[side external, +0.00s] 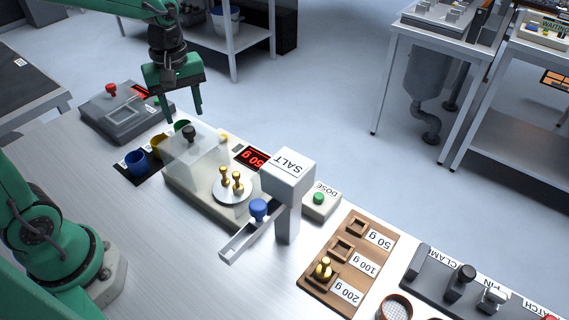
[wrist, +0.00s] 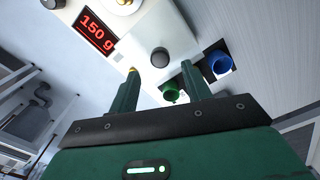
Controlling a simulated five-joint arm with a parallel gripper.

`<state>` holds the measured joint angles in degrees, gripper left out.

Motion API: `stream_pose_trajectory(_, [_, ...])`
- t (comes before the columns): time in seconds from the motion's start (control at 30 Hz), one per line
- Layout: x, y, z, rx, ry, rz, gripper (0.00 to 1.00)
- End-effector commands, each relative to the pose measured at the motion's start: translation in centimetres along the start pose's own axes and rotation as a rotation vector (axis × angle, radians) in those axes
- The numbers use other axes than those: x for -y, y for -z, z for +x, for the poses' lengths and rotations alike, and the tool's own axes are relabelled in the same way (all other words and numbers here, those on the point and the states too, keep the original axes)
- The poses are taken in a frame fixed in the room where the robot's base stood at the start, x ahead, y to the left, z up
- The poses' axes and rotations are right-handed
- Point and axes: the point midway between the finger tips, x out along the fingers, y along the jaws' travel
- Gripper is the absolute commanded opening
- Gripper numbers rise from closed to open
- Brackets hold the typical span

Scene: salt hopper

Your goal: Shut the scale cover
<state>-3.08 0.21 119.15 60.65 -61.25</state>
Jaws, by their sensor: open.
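The scale (side external: 205,200) has a clear box-like cover (side external: 185,160) with a dark knob (side external: 189,131) on top. The cover stands over the left part of the scale, beside the round pan (side external: 232,196), which is uncovered and holds brass weights (side external: 238,181). The red display (wrist: 96,33) reads 150 g in the wrist view. My gripper (side external: 178,107) is open and empty, above and behind the cover, apart from the knob. In the wrist view the knob (wrist: 160,57) appears between and just beyond the open fingertips (wrist: 160,70).
A weight rack (side external: 335,283) lies farther right.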

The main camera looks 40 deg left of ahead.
Motion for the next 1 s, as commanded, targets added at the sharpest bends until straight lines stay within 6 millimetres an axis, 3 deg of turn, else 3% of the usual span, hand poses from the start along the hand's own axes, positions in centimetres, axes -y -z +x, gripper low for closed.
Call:
stream_pose_trajectory(0.3, [0.1, 0.0, 3.5, 0.001, 0.002, 0.0, 0.48])
stream_pose_trajectory(0.73, [0.0, 0.0, 4.3, 0.0, 0.0, 0.001, 0.48])
stream_pose_trajectory(1.0, [0.0, 0.0, 4.3, 0.0, 0.0, 0.001, 0.0])
